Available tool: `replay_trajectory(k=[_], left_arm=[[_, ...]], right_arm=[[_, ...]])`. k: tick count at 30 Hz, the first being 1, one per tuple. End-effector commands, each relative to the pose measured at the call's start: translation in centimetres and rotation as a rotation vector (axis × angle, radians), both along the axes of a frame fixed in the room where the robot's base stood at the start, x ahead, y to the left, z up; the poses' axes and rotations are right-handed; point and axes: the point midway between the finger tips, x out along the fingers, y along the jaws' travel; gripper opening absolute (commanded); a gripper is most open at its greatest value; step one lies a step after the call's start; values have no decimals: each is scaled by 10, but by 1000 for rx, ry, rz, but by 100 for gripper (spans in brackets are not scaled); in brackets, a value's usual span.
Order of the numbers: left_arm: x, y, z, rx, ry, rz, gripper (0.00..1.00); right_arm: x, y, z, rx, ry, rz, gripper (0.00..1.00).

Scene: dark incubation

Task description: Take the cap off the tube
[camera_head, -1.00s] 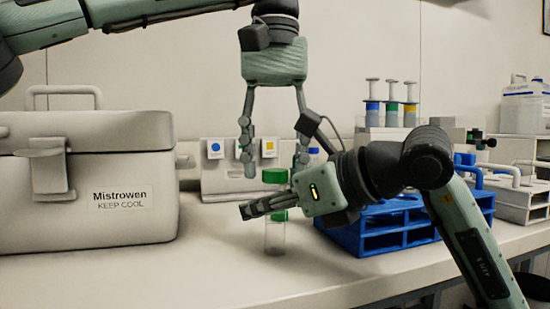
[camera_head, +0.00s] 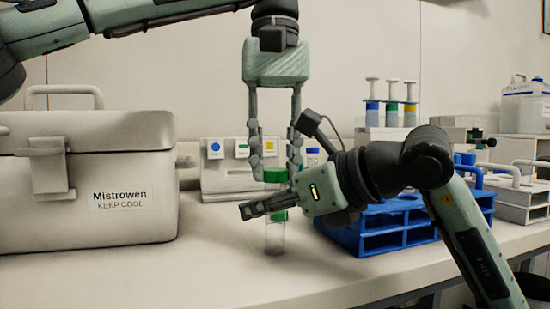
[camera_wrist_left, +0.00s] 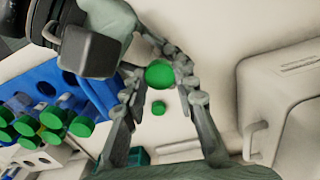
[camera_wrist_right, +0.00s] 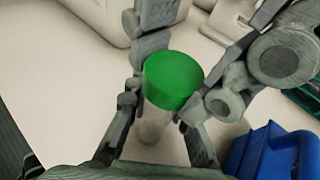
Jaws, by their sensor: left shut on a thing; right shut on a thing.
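My right gripper (camera_head: 262,207) is shut on the tube, below the cap. My left gripper (camera_head: 275,172) points down from above, its fingertips shut on the cap from two sides. In the left wrist view the cap (camera_wrist_left: 159,74) lies between the fingertips. In the right wrist view the cap (camera_wrist_right: 173,80) sits above the right fingers, which partly hide the tube (camera_wrist_right: 150,120).
A blue rack (camera_head: 385,235) stands right of the tube, close to my right gripper. A white cooler box (camera_head: 90,190) stands at left. A small green round thing (camera_wrist_left: 158,107) shows near the tube. The front counter is clear.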

Motion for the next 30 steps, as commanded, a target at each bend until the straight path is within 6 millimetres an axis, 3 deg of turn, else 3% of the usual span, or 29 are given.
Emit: replay_trajectory(k=[30], left_arm=[[-1, 0, 2, 0, -1, 2546, 0]], right_arm=[[1, -1, 0, 0, 0, -2, 0]])
